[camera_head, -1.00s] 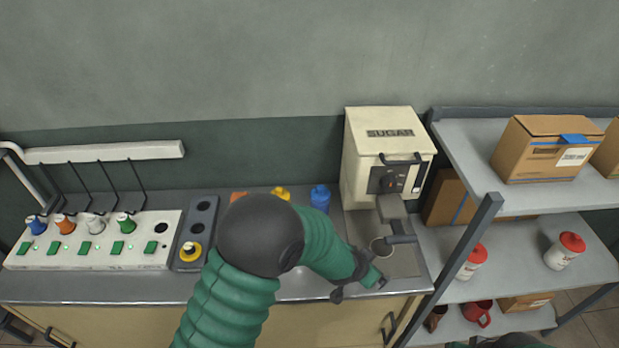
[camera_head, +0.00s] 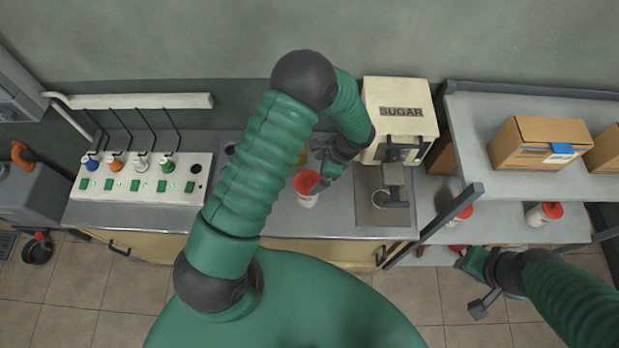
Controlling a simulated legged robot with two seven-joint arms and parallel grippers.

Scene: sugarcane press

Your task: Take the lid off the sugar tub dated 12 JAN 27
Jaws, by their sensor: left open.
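A white tub (camera_head: 307,201) with a red lid (camera_head: 304,182) stands on the counter, just below the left gripper. Its date is too small to read. My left gripper (camera_head: 322,180) is open, with its fingers close beside the red lid; whether they touch it is unclear. Two more red-lidded white tubs show on the shelf at right: one partly hidden behind the rack post (camera_head: 460,214), one further right (camera_head: 544,213). Their dates are unreadable. My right gripper (camera_head: 478,283) hangs over the floor in front of the shelf, away from the tubs; its finger state is unclear.
A white panel with knobs and green buttons (camera_head: 140,178) lies left. The slanted rack post (camera_head: 435,222) separates counter and shelf. Cardboard boxes (camera_head: 541,143) sit on the upper shelf.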

